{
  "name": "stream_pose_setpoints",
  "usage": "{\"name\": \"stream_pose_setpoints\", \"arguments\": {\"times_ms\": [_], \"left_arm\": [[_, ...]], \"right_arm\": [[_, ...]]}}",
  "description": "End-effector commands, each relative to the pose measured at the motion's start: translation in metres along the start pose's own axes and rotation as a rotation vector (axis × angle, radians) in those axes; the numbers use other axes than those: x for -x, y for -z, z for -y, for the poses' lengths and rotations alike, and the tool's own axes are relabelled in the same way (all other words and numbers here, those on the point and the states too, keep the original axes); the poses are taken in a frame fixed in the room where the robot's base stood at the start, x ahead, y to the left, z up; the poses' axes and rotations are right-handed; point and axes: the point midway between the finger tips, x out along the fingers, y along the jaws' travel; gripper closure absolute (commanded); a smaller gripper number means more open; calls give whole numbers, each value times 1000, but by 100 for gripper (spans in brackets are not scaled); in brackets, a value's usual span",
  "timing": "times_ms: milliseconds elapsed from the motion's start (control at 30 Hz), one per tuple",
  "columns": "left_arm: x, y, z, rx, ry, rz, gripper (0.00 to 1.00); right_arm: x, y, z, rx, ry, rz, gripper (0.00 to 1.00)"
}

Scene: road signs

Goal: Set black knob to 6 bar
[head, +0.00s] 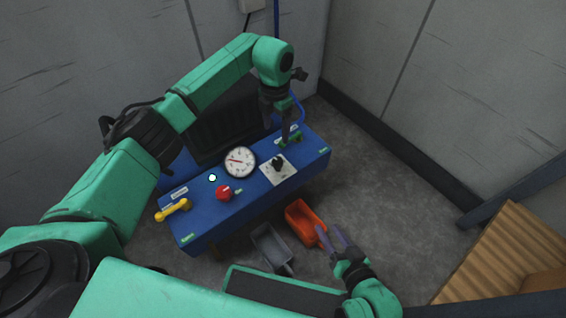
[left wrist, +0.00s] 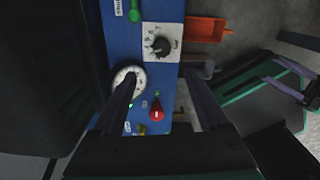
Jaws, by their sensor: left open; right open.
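The black knob (head: 278,164) sits on a white square plate on top of the blue panel (head: 205,231). My left gripper (head: 283,136) is open above the panel near the knob. In the left wrist view its fingers (left wrist: 161,76) are spread, with the knob beyond and between them, not gripped. My right gripper (head: 335,238) is open and empty, in front of the panel.
The panel also carries a red knob (head: 224,193), a yellow lever (head: 173,210) and a green handle (head: 294,138) close to my left gripper. An orange bin (head: 304,222) and a grey bin (head: 270,247) are in front. A wooden pallet-like thing (head: 500,258) is at right.

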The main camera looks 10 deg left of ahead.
Motion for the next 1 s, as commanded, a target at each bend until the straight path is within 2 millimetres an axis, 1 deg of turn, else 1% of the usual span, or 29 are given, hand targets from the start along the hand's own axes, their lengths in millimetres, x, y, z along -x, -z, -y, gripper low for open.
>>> {"name": "stream_pose_setpoints", "arguments": {"times_ms": [67, 167, 400, 533, 600, 700, 933, 967, 1000], "left_arm": [[-9, 1, 1, 0, 1, -4, 24], [-31, 1, 2, 1, 5, -4, 24], [-99, 0, 3, 2, 9, -2, 24], [-126, -1, 4, 1, 9, 1, 24], [-135, -1, 3, 2, 8, 1, 24], [-140, -1, 3, 2, 7, 2, 24], [-140, -1, 3, 1, 7, 2, 24], [-140, -1, 3, 1, 7, 2, 31], [-140, -1, 3, 1, 7, 2, 47]], "right_arm": [[-1, -2, -1, -2, 0, -4, 50], [-5, -10, -4, -6, 0, -13, 50], [-18, -34, -13, -18, -3, -55, 50], [-22, -44, -18, -24, -5, -76, 50], [-24, -47, -19, -26, -6, -82, 50], [-24, -48, -20, -28, -7, -90, 50], [-24, -47, -19, -28, -7, -92, 50], [-24, -47, -19, -28, -7, -92, 50], [-24, -47, -19, -28, -7, -92, 50]]}}
